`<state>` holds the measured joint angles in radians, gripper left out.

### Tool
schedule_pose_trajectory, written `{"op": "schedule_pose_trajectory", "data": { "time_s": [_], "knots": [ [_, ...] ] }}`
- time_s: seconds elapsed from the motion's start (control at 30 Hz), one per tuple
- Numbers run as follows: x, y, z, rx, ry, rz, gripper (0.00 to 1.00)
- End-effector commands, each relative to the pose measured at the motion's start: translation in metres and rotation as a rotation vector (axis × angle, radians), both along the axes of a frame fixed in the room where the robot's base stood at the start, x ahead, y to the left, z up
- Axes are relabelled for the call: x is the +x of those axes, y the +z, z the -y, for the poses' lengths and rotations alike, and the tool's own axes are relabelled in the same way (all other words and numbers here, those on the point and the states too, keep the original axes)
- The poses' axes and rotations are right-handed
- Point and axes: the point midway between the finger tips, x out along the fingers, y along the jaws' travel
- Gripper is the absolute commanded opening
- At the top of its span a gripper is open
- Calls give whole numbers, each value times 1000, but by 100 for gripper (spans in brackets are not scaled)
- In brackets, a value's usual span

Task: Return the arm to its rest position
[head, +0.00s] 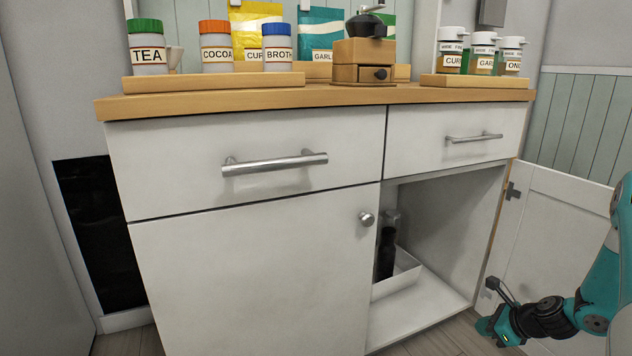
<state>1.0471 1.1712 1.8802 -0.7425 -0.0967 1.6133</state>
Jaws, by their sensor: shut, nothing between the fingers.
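My teal and black arm comes in from the right edge. My gripper (488,328) is low at the bottom right, in front of the open cabinet door (550,235). It is shut and I see nothing held in it. The fingertips are small and partly hidden by the wrist. The gripper is outside the cabinet, to the right of its opening.
The white cabinet (250,270) has its left door and both drawers shut. Inside the right compartment, a dark bottle (386,253) stands in a white bin (398,280). Labelled jars and a coffee grinder (364,55) stand on the wooden top (330,98).

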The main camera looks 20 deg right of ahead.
Motion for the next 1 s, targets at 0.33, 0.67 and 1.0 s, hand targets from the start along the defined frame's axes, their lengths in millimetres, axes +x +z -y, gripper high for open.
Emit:
{"op": "schedule_pose_trajectory", "data": {
  "time_s": [0.33, 0.67, 1.0],
  "knots": [
    [50, 99, -91, -242, 536, 54, 0],
    [26, 252, -288, -654, 1522, 281, 0],
    [-113, 344, -411, -988, 2404, 672, 0]
  ]
}}
